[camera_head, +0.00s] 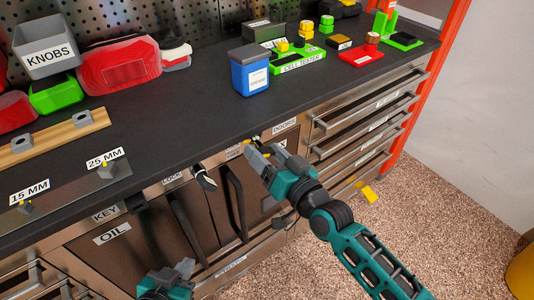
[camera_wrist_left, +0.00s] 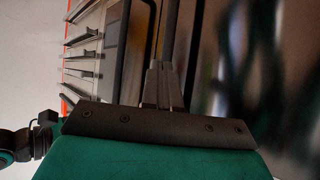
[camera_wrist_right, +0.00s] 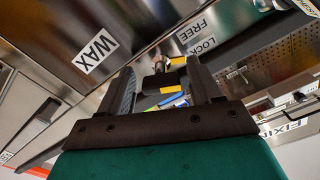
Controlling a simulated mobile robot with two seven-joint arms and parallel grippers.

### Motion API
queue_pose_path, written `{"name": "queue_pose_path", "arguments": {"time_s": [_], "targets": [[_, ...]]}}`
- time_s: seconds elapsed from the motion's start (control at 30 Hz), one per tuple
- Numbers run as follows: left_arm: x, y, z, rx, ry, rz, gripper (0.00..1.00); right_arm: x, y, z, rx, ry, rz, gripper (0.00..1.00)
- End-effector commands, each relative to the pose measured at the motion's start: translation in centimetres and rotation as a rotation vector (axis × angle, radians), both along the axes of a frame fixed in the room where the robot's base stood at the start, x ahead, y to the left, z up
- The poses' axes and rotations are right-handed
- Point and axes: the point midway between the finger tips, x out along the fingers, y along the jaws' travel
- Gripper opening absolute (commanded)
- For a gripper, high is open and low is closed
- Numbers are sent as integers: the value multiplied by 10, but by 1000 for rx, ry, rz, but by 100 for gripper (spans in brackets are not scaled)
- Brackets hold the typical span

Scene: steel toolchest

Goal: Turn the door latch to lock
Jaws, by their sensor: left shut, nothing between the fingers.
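A small latch with black and yellow bands and a silver knob (camera_wrist_right: 163,66) shows between the fingers in the right wrist view. In the head view a bit of yellow and black (camera_head: 248,142) shows just past my right gripper's tips. My right gripper (camera_head: 262,156) is open at the cabinet front; the fingers stand apart on either side of the latch, and I cannot tell whether they touch it. The LOCK and FREE label (camera_wrist_right: 198,38) lies close by. My left gripper (camera_head: 187,267) is shut and empty, low in front of the doors; its closed fingers (camera_wrist_left: 162,85) show in the left wrist view.
Two dark door handles (camera_head: 187,228) (camera_head: 237,200) stick out near my grippers. A black and pale fitting (camera_head: 204,178) sits beside another LOCK label (camera_head: 172,177). Drawers (camera_head: 365,120) with bar handles are at the right. The worktop (camera_head: 190,115) above holds bins and a blue box (camera_head: 250,70).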

Motion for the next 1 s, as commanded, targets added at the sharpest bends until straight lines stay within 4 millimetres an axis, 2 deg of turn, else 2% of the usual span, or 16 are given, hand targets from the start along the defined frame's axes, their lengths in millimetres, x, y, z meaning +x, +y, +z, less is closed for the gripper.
{"name": "queue_pose_path", "arguments": {"time_s": [0.37,0.47,0.8,1.0], "targets": [[0,0,1,0,1,-1,0,-6,-4,0,-2,0,0,68],[0,0,2,0,1,-1,0,-18,-13,-1,-3,2,0,68],[0,0,6,0,-2,-1,0,-78,-56,-1,-4,2,1,68],[0,1,7,2,-2,0,0,-99,-72,-1,-3,2,0,68]]}}
